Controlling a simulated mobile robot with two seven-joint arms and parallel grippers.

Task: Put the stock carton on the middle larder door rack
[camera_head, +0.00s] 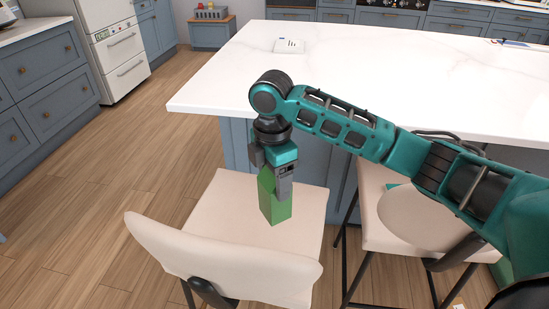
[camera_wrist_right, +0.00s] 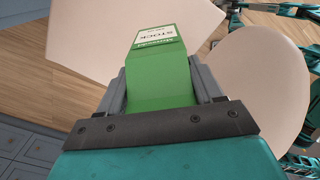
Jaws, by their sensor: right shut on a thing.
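The stock carton (camera_head: 276,205) is a tall green box, upright over the seat of a cream chair in the head view. My right gripper (camera_head: 273,185) comes down from above and is shut on its upper part. In the right wrist view the carton (camera_wrist_right: 162,80) sits between the two fingers of the gripper (camera_wrist_right: 160,90), with a white label reading STOCK at its top. I cannot tell whether the carton's base touches the seat. My left gripper is not in view. No larder door rack shows in these frames.
The cream chair (camera_head: 225,195) has its backrest towards me. A second cream chair (camera_head: 375,190) stands to its right, partly behind my right arm. The white island top (camera_head: 225,85) lies just beyond. Open wooden floor (camera_head: 100,180) is on the left.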

